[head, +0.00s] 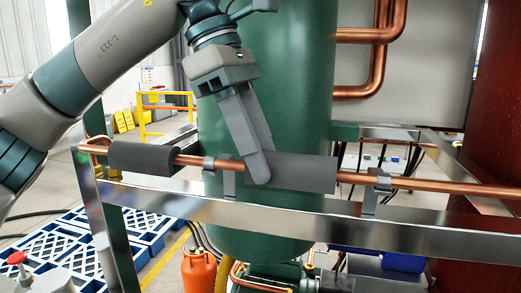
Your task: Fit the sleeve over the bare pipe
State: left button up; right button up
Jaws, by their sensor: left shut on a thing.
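A copper pipe (440,185) runs across the view, bare at the right and in a short stretch (190,160) left of the middle. A dark grey foam sleeve (305,173) lies in line with the pipe at the middle, and the pipe shows at both its ends. Whether the sleeve is fully around the pipe or partly in front of it I cannot tell. My left gripper (258,172) reaches down from above and is shut on the sleeve near its left end, its fingers hiding that part. My right gripper is out of view.
Another grey sleeve (140,158) covers the pipe's left end. Brackets (209,164) and (377,184) hold the pipe above a metal rail (300,221). A green tank (290,80) stands close behind. Copper bends (375,60) are at upper right.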

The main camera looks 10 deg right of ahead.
pick_arm(q)
jog(key=shift+f, duration=0.3)
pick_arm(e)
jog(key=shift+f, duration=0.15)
pick_arm(q)
jog(key=o, duration=1.1)
jog(key=shift+c, duration=0.2)
jog(key=shift+r, duration=0.15)
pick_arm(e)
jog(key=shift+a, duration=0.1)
pick_arm(q)
jog(key=shift+w+a+r, duration=0.15)
jog(key=shift+a+r, duration=0.1)
jog(key=shift+r, duration=0.3)
jog(key=p+v, duration=0.1)
jog(key=v, duration=1.5)
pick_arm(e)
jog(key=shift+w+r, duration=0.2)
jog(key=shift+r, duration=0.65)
